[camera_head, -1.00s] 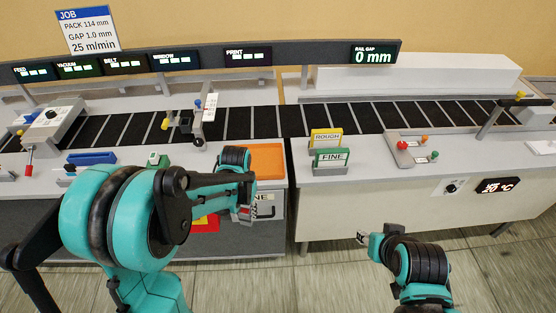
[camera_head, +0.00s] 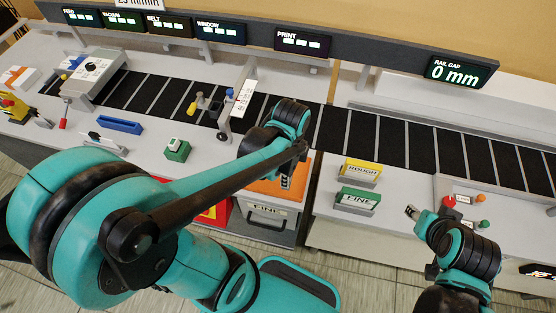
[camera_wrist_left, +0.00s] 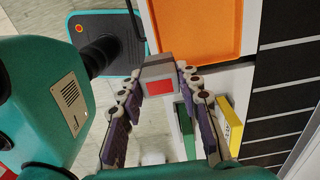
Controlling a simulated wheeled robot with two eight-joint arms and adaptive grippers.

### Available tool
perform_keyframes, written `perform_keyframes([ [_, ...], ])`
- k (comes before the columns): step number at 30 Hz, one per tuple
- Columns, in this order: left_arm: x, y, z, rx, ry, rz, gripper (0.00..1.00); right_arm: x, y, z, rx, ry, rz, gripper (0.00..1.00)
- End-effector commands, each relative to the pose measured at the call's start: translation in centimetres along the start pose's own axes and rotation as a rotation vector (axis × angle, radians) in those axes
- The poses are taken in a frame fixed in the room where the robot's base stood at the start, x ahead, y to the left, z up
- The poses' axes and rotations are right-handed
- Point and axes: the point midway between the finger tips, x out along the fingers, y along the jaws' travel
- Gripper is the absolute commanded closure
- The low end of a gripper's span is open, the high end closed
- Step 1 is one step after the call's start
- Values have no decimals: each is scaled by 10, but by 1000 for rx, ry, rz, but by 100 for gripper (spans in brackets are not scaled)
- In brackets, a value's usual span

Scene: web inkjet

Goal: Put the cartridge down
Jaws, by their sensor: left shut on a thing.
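The cartridge (camera_wrist_left: 157,78), a grey block with a red face, sits between the fingers of my left gripper (camera_wrist_left: 160,85) in the left wrist view. The gripper is shut on it. In the head view my left gripper (camera_head: 287,178) is partly hidden by its wrist, over the orange tray, and I cannot make out the cartridge there. The orange tray (camera_head: 262,188) also shows in the left wrist view (camera_wrist_left: 200,25), beyond the cartridge; it looks empty there. My right gripper (camera_head: 412,212) is by the right counter's front edge; its opening is too small to judge.
A drawer front marked FINE (camera_head: 265,212) is below the tray. Yellow ROUGH (camera_head: 361,170) and green FINE (camera_head: 357,200) holders stand on the right counter. The dark striped belt (camera_head: 345,130) runs behind. A red knob (camera_head: 448,202) is near my right gripper. A gap separates the counters.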

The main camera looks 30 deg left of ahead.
Motion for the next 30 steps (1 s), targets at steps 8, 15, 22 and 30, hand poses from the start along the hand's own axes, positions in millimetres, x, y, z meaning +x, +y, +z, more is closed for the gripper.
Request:
perform_keyframes([
  [8, 44, -54, 42, -7, 0, 0, 97, 20, 0, 14, 0, 0, 0, 60],
  [15, 61, -78, 62, -4, 0, 0, 97, 26, 0, 18, 0, 0, 0, 60],
  [22, 82, -80, 63, -3, 0, 0, 97, 33, 0, 23, 0, 0, 0, 60],
  [30, 102, -79, 63, -4, 0, 0, 97, 38, 0, 27, 0, 0, 0, 60],
])
